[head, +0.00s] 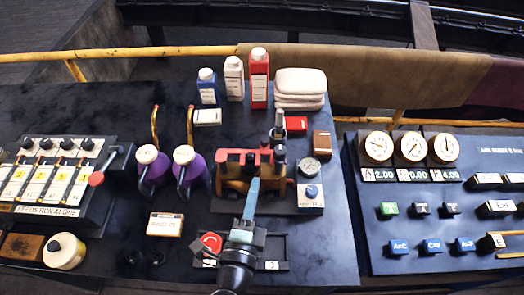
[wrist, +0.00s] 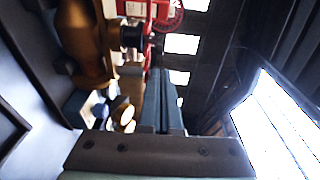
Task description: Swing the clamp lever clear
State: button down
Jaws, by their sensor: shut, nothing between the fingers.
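A red clamp-like part (head: 238,156) sits over a brass-coloured body (head: 232,184) on a dark base in the middle of the bench. I cannot tell for sure which piece is the clamp lever. A dark and silver upright piece (head: 279,128) stands at the right end of the red part. My gripper (head: 253,184) is shut and empty, its blue fingers in front of the brass body and hiding part of it. In the wrist view the shut fingers (wrist: 161,76) point past the brass body (wrist: 82,45), with a red part (wrist: 165,14) beyond; contact cannot be told.
Two purple oil cans (head: 150,172) stand to the left. A gauge (head: 309,167) and a grey box with a blue knob (head: 311,194) stand close on the right. Bottles (head: 259,80) and folded cloths (head: 300,85) stand behind.

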aim_at(264, 144)
jog(key=w, duration=0.3)
jog(key=w+d, duration=0.1)
jog(key=w, duration=0.5)
jog(key=shift+w+d+f, duration=0.2)
jog(key=shift+w+d, duration=0.05)
jog(key=shift+w, duration=0.1)
